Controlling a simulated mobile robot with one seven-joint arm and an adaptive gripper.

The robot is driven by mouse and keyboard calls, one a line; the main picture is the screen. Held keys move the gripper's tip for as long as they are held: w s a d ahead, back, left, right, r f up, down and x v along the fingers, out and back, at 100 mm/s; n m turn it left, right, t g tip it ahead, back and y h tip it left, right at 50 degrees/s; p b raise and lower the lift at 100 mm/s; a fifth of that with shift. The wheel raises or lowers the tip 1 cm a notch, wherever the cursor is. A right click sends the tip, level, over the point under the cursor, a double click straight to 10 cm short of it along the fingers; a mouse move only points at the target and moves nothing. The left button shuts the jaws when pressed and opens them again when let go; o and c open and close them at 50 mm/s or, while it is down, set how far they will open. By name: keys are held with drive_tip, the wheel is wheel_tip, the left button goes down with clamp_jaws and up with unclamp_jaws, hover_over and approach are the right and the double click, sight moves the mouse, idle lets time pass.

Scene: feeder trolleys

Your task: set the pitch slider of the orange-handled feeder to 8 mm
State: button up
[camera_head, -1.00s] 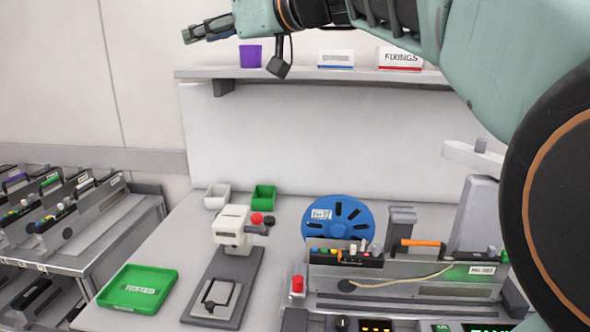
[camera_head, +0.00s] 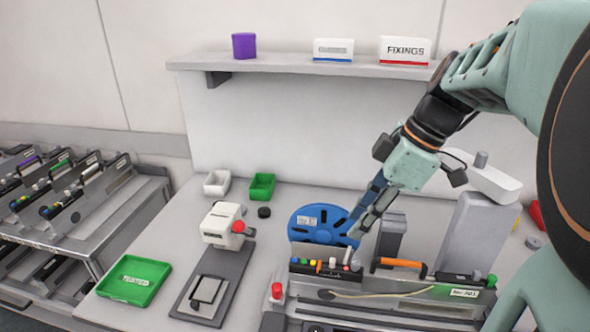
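The orange-handled feeder (camera_head: 425,287) stands on the bench at the lower right, its orange handle (camera_head: 398,263) on top. A row of small coloured knobs and a white tab (camera_head: 347,255) sits on its upper left part. A blue reel (camera_head: 305,224) is behind that part. My gripper (camera_head: 357,233) points down and left, just above the right end of the knob row and in front of the reel's right edge. The fingers overlap in this view, so their opening cannot be made out. The slider's setting is too small to read.
A white and grey press (camera_head: 222,228) with a red knob stands left of the feeder. A green tray (camera_head: 134,281) lies at the bench's left edge. A red button (camera_head: 277,290) is beside the feeder's left end. A grey post (camera_head: 474,235) stands behind the feeder. Trolleys (camera_head: 120,225) hold other feeders at left.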

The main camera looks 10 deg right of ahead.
sight(333, 259)
drive_tip(key=x, duration=1.1)
drive_tip(key=shift+s+d, duration=0.2)
drive_tip(key=shift+s, duration=0.05)
drive_tip(key=shift+c, duration=0.6)
clamp_jaws()
